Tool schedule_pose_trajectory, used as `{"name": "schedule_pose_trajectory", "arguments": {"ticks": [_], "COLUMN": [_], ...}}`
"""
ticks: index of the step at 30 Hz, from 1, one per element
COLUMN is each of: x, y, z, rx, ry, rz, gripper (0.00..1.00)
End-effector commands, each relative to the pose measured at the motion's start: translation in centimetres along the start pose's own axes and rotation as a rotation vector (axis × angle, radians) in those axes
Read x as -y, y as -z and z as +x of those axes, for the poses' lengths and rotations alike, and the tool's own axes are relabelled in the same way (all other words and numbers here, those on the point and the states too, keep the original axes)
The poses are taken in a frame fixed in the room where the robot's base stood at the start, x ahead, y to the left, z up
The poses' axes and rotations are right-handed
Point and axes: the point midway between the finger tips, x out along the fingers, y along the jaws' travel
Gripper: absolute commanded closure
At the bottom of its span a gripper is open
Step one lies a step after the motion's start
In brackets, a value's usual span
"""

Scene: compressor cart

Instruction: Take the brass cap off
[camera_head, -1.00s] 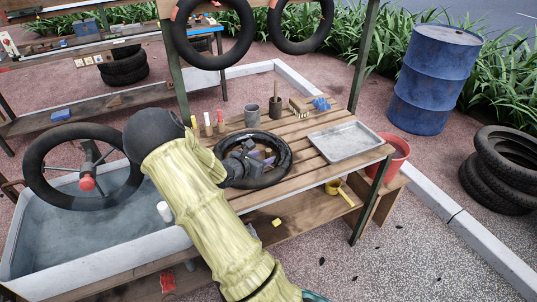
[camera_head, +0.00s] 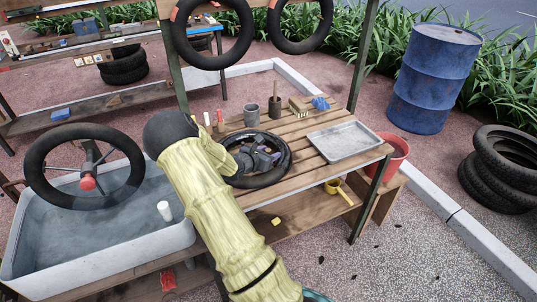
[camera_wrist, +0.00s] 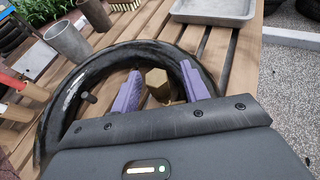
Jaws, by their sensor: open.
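A black inner tube (camera_head: 284,171) lies flat on the slatted bench, and it also fills the middle of the wrist view (camera_wrist: 58,112). A brass hexagonal cap (camera_wrist: 157,86) shows inside the ring in the wrist view. My gripper (camera_wrist: 160,72) is open, its two purple fingers on either side of the cap, with visible gaps. I cannot tell how deep the cap sits between them. In the head view my gripper (camera_head: 262,159) is over the tube's opening, and the cap cannot be made out there. What is under the cap is hidden.
A metal tray (camera_head: 344,142) lies right of the tube. A grey basin (camera_head: 110,225) with a wheel (camera_head: 88,184) is at left. A dark stub (camera_wrist: 88,97) shows at the tube's inner left side.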

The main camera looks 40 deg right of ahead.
Motion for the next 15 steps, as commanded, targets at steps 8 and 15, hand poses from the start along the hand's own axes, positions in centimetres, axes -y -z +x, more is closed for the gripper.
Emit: {"name": "schedule_pose_trajectory", "arguments": {"ticks": [8,15], "x": [0.07,0.19], "y": [-0.03,-0.08], "z": [0.07,0.14], "rx": [0.0,0.0], "ry": [0.001,0.004], "rz": [0.0,0.001], "gripper": [0.98,1.0]}}
